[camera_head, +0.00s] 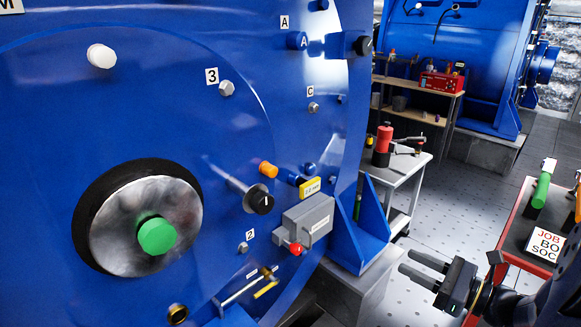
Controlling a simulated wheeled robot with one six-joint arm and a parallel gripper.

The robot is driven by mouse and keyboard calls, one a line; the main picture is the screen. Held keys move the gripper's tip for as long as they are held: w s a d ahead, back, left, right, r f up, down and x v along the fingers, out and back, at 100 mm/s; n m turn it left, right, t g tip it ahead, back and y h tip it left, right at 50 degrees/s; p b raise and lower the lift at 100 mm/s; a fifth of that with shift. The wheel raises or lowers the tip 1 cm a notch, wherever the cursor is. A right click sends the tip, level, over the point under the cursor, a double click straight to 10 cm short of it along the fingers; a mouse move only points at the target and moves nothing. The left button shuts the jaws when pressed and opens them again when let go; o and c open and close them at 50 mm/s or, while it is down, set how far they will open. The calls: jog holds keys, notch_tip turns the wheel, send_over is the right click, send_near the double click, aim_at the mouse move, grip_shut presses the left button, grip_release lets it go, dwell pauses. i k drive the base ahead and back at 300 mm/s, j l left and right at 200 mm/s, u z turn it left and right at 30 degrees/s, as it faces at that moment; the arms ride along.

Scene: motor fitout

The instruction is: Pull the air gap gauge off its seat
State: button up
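A small yellow block with dark lettering (310,187), which looks like the air gap gauge, sits at the right part of the big blue motor face (60,130). It is just above a grey box (308,222). Its seat is too small to make out. My gripper (406,261) is at the lower right, in front of the floor and apart from the motor. Its two dark fingers point left, spread with a gap between them and nothing in it. The gauge is up and to the left of it in the picture.
A red-edged cart (516,232) is at the right, a white table (405,165) behind. Floor between is clear.

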aim_at(307, 188)
jog(key=i+j, duration=0.25)
jog(key=i+j+z, duration=0.1)
jog(key=i+j, duration=0.15)
jog(key=j, duration=0.2)
jog(key=i+j, duration=0.25)
jog(key=j+z, duration=0.05)
jog(key=j, duration=0.05)
